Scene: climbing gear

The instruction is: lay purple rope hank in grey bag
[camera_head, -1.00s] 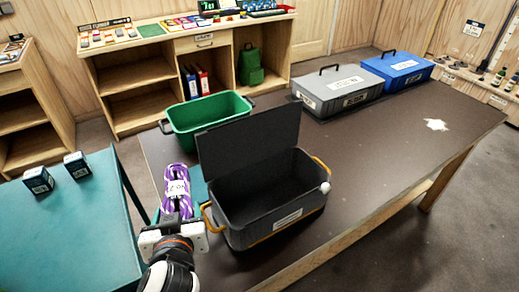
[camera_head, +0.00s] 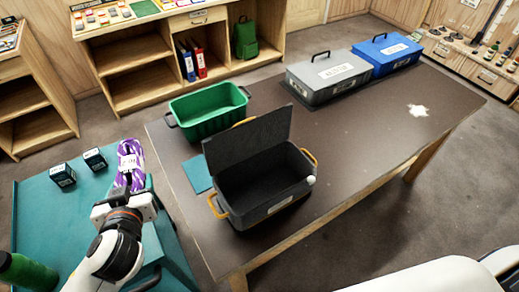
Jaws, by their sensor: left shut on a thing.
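The purple and white rope hank (camera_head: 130,165) is held upright by my left gripper (camera_head: 127,192), which is shut on its lower end. In the head view both are at the left, over the teal table's right side and apart from the bag. The grey bag (camera_head: 262,208) is a dark, box-shaped container with orange handles. It stands on the brown table, right of the gripper. Its lid (camera_head: 245,145) is raised at the back and its visible inside looks empty. My right gripper is not in view.
A green bin (camera_head: 208,122) and a flat teal item (camera_head: 197,174) are by the bag. A grey case (camera_head: 328,76) and a blue case (camera_head: 388,55) stand farther back. Small dark boxes (camera_head: 62,175) and a green bottle (camera_head: 26,272) are at left. The brown table's right half is mostly clear.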

